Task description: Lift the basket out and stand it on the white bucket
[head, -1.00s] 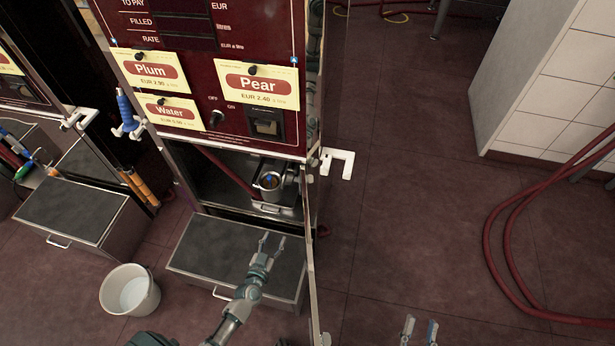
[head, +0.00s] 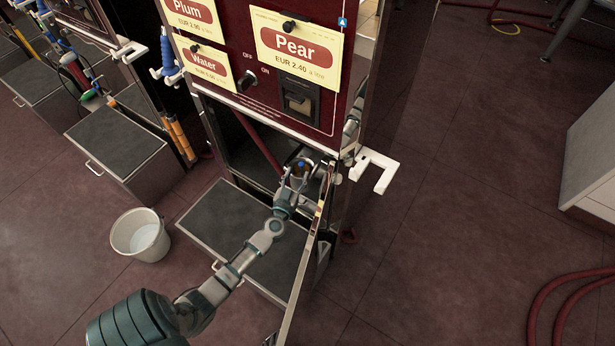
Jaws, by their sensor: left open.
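The basket (head: 300,167) shows as a small round metal cup with a blue spot, set in a housing inside the open cabinet under the Pear panel. My left gripper (head: 297,184) is open at the near side of the basket. Its fingers overlap the basket's near edge in the picture; I cannot tell whether they touch it. The lower part of the basket is hidden by the gripper and the housing. The white bucket (head: 141,238) stands upright on the floor at the left, with something pale inside. My right gripper is out of view.
The open cabinet door (head: 301,277) stands close to the right of my left arm. A grey-topped step box (head: 215,222) lies under the arm. A white bracket (head: 374,171) juts out at the cabinet's right. Red hose (head: 541,308) lies at the lower right. Floor around the bucket is clear.

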